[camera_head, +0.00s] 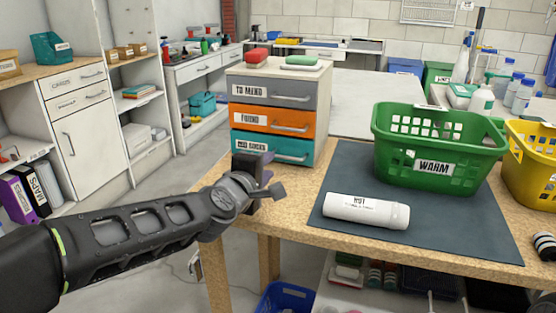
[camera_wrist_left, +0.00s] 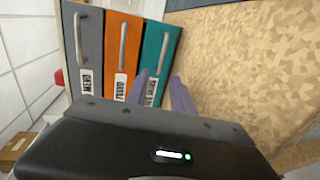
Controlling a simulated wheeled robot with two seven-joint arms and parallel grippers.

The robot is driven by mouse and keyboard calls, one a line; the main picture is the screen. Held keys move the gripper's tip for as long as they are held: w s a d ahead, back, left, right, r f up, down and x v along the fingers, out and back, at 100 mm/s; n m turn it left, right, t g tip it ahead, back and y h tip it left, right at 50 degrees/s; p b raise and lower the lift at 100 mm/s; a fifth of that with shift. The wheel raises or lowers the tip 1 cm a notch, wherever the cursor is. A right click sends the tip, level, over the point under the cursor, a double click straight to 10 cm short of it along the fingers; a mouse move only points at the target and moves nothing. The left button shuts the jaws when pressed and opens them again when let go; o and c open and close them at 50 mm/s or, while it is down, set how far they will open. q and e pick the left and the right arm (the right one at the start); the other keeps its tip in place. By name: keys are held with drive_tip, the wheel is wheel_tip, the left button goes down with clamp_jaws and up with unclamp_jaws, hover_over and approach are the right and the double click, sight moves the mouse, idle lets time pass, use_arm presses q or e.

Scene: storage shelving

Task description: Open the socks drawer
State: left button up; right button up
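The socks drawer (camera_head: 270,148) is the teal bottom drawer of a small three-drawer unit on the wooden table. It is shut flush, with a light bar handle (camera_head: 289,157) on its right part. The drawer also shows in the left wrist view (camera_wrist_left: 152,38), with its handle (camera_wrist_left: 163,53) upright in that picture. My left gripper (camera_head: 268,177) is in front of the unit, below and left of that handle. In the left wrist view its two purple fingers (camera_wrist_left: 161,83) are apart with nothing between them, close to the teal drawer and its label. My right gripper is not in view.
Above are the orange drawer (camera_head: 272,120) and the grey drawer (camera_head: 275,94), both shut. To the right, a white bottle (camera_head: 365,210) lies on a dark mat (camera_head: 465,235) near a green basket (camera_head: 385,150). A yellow basket (camera_head: 530,165) stands farther right.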

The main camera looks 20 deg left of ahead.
sight(278, 156)
use_arm(q)
drive_tip(key=shift+b+x, duration=0.35)
drive_tip(key=shift+x, duration=3.6)
drive_tip(key=shift+c, duration=0.3)
clamp_jaws()
